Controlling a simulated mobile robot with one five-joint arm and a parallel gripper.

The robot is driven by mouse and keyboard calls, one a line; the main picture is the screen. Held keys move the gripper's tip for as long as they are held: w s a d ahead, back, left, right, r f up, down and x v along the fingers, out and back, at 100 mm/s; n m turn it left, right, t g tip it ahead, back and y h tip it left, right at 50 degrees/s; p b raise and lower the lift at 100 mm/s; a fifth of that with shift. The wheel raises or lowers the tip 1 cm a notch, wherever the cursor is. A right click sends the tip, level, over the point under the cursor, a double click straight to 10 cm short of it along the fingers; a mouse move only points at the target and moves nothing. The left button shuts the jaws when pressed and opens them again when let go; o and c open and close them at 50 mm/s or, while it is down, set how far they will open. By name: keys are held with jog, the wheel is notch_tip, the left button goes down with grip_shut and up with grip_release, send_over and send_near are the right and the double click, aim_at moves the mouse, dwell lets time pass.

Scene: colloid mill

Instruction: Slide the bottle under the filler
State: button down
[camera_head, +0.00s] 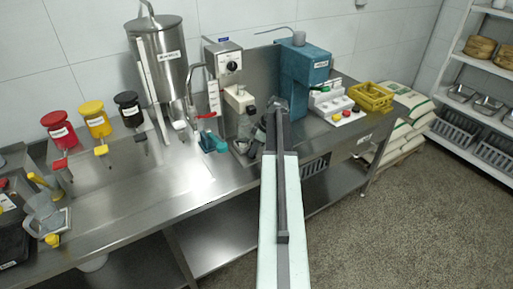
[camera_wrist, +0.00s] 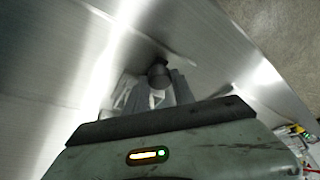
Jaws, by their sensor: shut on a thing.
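My gripper (camera_wrist: 156,92) is shut on the bottle in the wrist view, where its dark round top (camera_wrist: 159,73) shows between the two grey fingers. The lower part of the bottle is mostly hidden by the fingers. In the head view my gripper (camera_head: 254,134) is low over the steel bench, close to the filler (camera_head: 238,98), a cream head on a grey machine with a dial. The bottle is too small and covered to make out clearly there. I cannot tell whether it stands under the spout.
A teal machine (camera_head: 303,72) and a white button box (camera_head: 335,106) stand to the right, with a yellow crate (camera_head: 371,97) beyond. A teal clamp-like item (camera_head: 213,142) lies left of my gripper.

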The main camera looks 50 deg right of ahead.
jog(key=shift+a, duration=0.35)
jog(key=c, duration=1.3)
grip_release()
jog(key=shift+a, duration=0.1)
jog(key=shift+c, duration=0.2)
jog(key=shift+d, duration=0.2)
jog(key=shift+r, duration=0.1)
jog(key=p+v, duration=0.7)
jog(key=shift+s+r, duration=0.15)
jog(key=shift+r, duration=0.1)
jog(key=shift+d, duration=0.1)
